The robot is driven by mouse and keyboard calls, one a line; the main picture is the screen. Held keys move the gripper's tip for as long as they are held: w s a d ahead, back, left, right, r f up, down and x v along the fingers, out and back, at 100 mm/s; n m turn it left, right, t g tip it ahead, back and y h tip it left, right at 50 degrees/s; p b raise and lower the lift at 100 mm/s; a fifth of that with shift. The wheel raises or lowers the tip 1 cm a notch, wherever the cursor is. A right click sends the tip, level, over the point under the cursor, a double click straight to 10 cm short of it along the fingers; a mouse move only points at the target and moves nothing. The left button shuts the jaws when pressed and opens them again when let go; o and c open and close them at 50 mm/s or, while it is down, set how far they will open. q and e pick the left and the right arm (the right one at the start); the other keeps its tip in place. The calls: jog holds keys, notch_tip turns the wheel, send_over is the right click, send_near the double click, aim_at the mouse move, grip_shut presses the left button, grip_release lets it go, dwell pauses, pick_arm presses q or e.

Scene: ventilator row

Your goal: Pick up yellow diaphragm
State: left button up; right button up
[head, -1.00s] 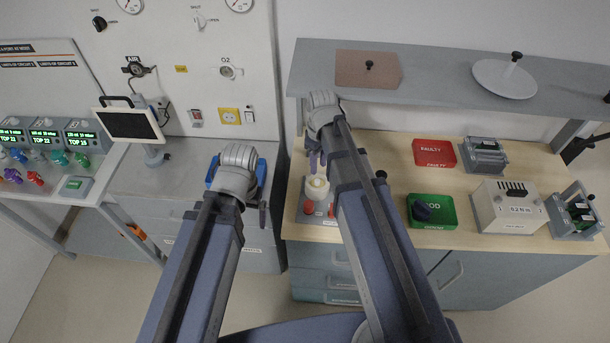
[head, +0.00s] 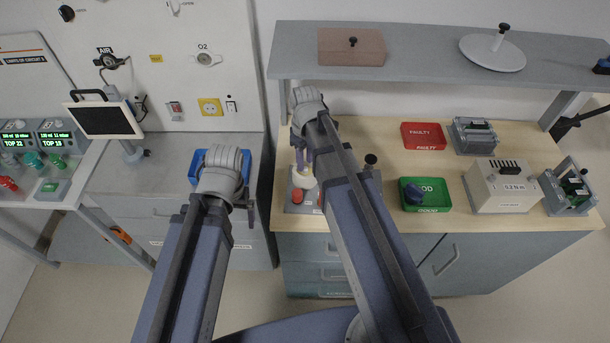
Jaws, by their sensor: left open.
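A pale yellow, cup-like piece (head: 304,179), which may be the yellow diaphragm, is on a grey base plate (head: 291,208) at the left end of the wooden bench. My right gripper (head: 303,160) points down just above it, with its purple fingers close to its top. I cannot tell whether they touch it or how far apart they are. My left gripper (head: 249,208) is open over the front of the grey cabinet, near a blue tray (head: 199,164). My wrist hides most of its fingers and part of the tray.
A grey-white box (head: 499,192) stands right. A shelf (head: 430,63) overhangs the back. A monitor (head: 105,119) stands left.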

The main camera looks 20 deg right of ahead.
aim_at(305, 168)
notch_tip(305, 168, down, 3)
jog(key=shift+f+b, duration=0.1)
jog(key=shift+b, duration=0.95)
pick_arm(q)
notch_tip(305, 168, down, 3)
jog(key=shift+r, duration=0.1)
pick_arm(e)
jog(key=shift+c, duration=0.2)
grip_shut()
